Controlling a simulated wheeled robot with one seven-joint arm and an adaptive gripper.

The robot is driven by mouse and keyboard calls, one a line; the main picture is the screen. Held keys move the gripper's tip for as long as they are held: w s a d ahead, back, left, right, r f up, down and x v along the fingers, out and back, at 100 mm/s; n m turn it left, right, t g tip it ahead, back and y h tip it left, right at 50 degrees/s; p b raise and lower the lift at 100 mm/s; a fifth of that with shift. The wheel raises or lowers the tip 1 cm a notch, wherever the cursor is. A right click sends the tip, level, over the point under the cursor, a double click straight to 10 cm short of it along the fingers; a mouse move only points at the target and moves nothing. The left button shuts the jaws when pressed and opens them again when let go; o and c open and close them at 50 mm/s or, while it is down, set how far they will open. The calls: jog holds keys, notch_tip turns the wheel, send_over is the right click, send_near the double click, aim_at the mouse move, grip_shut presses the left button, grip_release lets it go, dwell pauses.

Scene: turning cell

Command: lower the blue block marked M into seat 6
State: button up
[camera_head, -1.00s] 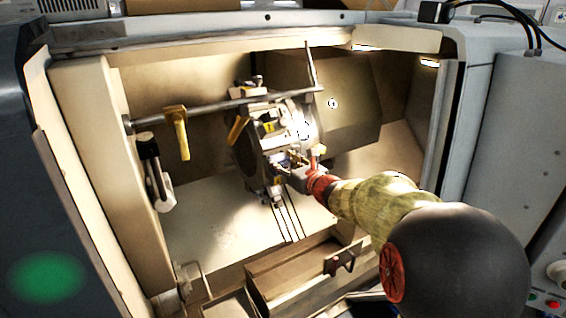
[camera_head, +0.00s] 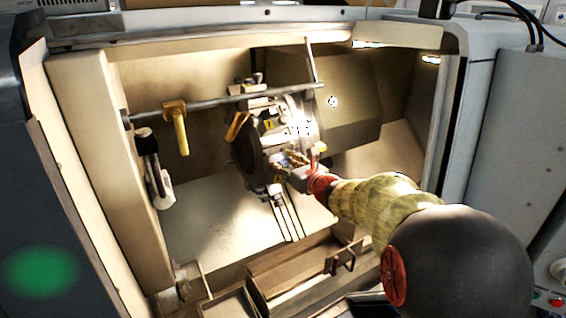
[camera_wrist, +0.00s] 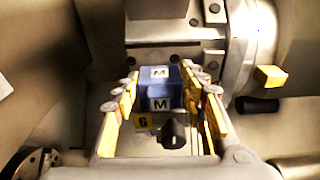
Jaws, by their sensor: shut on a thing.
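The blue block marked M (camera_wrist: 161,86) sits between the yellow-padded fingers of my gripper (camera_wrist: 162,100) in the wrist view, with white M labels on its top and near faces. The yellow label 6 of seat 6 (camera_wrist: 143,122) shows just below the block, beside a dark knob (camera_wrist: 173,134). The block hides the seat's opening, so I cannot tell whether it is inside or above it. In the head view my gripper (camera_head: 285,163) is at the lower front of the round turret (camera_head: 258,145), and the block is too small to make out clearly.
A rail with a yellow handle (camera_head: 178,128) crosses the machine's interior left of the turret. A large housing (camera_head: 330,105) stands at the right. Another yellow block-like piece (camera_wrist: 270,77) sticks out at right in the wrist view. A tray (camera_head: 300,268) lies along the front edge.

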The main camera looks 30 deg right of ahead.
jog(key=o, duration=1.5)
jog(key=s+r, duration=0.1)
jog(key=s, duration=1.1)
jog(key=shift+d+r, duration=0.2)
jog(key=shift+r, duration=0.2)
